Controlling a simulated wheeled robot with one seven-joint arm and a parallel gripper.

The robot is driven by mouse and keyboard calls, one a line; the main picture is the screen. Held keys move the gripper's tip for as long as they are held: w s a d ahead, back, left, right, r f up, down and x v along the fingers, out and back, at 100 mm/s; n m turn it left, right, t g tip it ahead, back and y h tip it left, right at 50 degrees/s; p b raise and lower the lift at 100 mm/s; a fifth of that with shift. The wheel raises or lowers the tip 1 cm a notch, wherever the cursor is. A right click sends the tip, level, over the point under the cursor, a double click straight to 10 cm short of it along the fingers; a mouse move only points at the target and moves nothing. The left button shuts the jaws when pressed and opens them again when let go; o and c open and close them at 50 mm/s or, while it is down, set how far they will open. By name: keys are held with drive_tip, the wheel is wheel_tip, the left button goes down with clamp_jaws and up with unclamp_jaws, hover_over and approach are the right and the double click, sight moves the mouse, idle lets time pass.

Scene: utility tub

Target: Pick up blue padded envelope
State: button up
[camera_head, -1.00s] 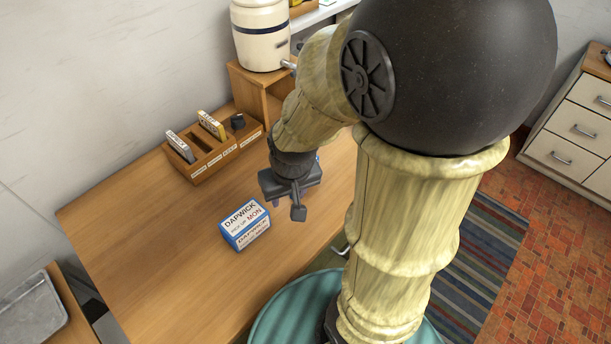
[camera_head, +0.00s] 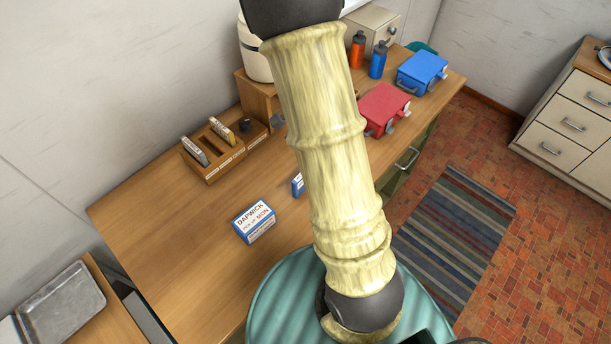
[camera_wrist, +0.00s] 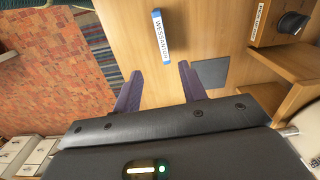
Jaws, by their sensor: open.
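A blue-and-white block-shaped parcel (camera_head: 254,221) with printed lettering sits on the wooden table in the head view. A second small blue thing (camera_head: 297,185) stands to its right, mostly hidden behind my arm. In the wrist view a narrow, white-labelled thing with blue ends (camera_wrist: 161,36) lies on the table beyond the fingertips; I cannot tell for certain which parcel it is, or which is the padded envelope. My gripper (camera_wrist: 159,82) is open, its two dark fingers apart with nothing between them. It is not visible in the head view.
A wooden organizer (camera_head: 225,150) with slots stands at the table's back. A red case (camera_head: 384,108), a blue case (camera_head: 421,72) and two bottles occupy the far right. A teal round top (camera_head: 275,300) adjoins the front edge. The table's left part is clear.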

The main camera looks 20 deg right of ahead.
wheel_tip(320, 180, down, 12)
drive_tip(key=shift+f+p, duration=0.1)
drive_tip(key=shift+p, duration=1.05)
drive_tip(key=shift+a+f, duration=0.1)
drive_tip(key=shift+a+f+p, duration=0.15)
drive_tip(key=shift+f+p, duration=0.45)
drive_tip(key=shift+f, duration=0.05)
drive_tip(key=shift+w+a+f+p, duration=0.15)
drive_tip(key=shift+f+p, duration=0.55)
drive_tip(key=shift+f, duration=1.2)
clamp_jaws()
